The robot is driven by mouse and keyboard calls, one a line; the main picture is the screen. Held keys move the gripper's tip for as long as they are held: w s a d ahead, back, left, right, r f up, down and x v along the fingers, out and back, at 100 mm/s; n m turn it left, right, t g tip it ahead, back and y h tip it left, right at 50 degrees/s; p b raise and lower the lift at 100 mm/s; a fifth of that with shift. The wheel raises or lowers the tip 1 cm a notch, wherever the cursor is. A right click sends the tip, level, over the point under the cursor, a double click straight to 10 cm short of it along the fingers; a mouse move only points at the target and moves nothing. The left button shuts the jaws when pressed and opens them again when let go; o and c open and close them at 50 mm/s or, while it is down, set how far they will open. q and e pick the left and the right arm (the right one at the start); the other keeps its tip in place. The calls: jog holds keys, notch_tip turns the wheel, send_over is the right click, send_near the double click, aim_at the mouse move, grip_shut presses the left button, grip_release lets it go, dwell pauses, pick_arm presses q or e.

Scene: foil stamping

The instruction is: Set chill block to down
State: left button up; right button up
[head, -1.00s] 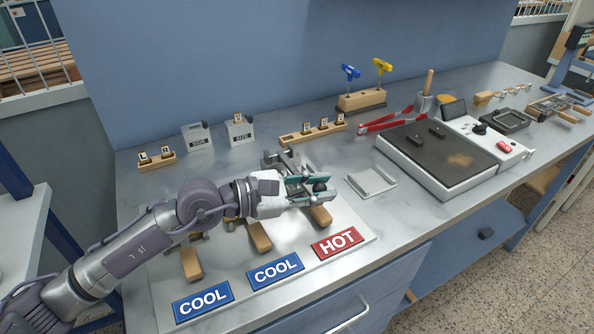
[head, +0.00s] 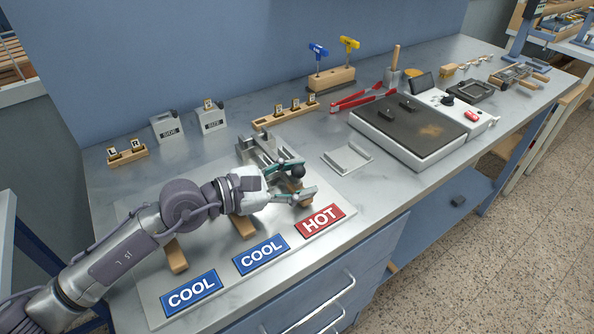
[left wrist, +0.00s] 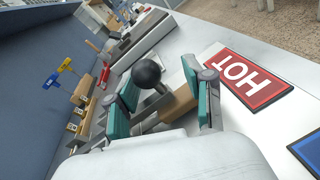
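A grey metal fixture (head: 262,147) stands on the pale base plate, partly behind my left gripper. A black ball knob (head: 298,171) belongs to a lever there; it also shows large in the left wrist view (left wrist: 146,73). I cannot tell which part is the chill block. My left gripper (head: 306,179) is open around the knob's area, its teal-padded fingers apart. In the left wrist view a wooden handle (left wrist: 178,104) lies between the fingers, below the knob; contact with the fingers is unclear. My right gripper is not in view.
Signs reading COOL (head: 192,291), COOL (head: 262,254) and HOT (head: 321,219) line the plate's front. Other wooden handles (head: 174,256) (head: 243,227) sit behind them. An empty metal holder (head: 347,158) and a dark-topped hot plate (head: 415,128) stand to the right.

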pick_arm(q)
jog(key=shift+o, duration=0.9)
jog(key=shift+r, duration=0.3)
jog(key=shift+r, duration=0.2)
notch_tip(320, 180, up, 10)
jog(key=shift+f, duration=0.2)
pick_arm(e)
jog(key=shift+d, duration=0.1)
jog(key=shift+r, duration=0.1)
